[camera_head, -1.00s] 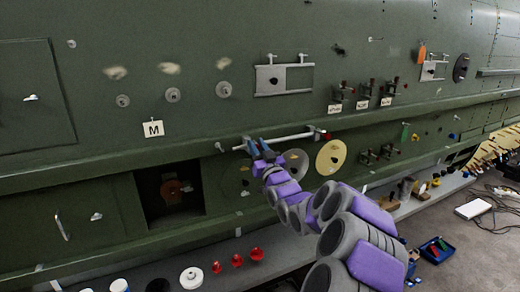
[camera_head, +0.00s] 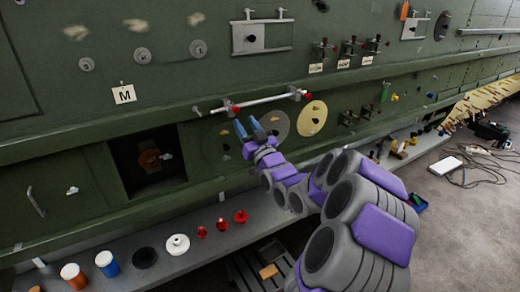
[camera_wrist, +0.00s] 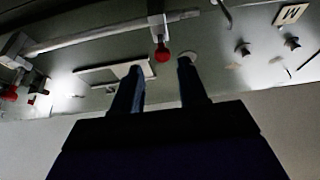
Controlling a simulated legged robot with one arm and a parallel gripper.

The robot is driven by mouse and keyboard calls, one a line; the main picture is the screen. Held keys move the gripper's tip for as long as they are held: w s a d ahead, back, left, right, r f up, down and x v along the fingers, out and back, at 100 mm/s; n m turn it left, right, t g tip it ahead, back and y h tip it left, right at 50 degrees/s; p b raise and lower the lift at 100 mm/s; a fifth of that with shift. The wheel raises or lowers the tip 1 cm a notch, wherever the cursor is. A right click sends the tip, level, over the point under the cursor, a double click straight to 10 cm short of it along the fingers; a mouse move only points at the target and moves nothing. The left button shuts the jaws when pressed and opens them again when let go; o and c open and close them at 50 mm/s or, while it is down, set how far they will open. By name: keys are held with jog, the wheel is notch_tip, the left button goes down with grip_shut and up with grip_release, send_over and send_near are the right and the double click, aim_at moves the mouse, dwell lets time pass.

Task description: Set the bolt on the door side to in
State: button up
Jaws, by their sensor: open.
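A long silver rod (camera_head: 265,101), which looks like the bolt, runs along the green fuselage wall through brackets. A red knob (camera_head: 234,109) sits near its left end and another red knob (camera_head: 305,94) near its right end. I cannot tell which end is the door side or whether the bolt is in. My gripper (camera_head: 248,127) is open and empty, just below the rod near its left bracket. In the wrist view the rod (camera_wrist: 95,36) crosses the upper left, and a red knob (camera_wrist: 162,55) appears between and beyond my two fingertips (camera_wrist: 160,66).
Grey and cream discs (camera_head: 312,118) are on the wall right of my gripper. A dark recess (camera_head: 145,172) and an M label (camera_head: 124,95) are to the left. The ledge (camera_head: 205,249) below carries red knobs and cups.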

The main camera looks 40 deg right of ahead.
jog(key=v, duration=0.9)
jog(key=shift+f+b, duration=0.2)
jog(key=shift+b, duration=0.15)
jog(key=shift+d, duration=0.2)
jog(key=shift+a, duration=0.1)
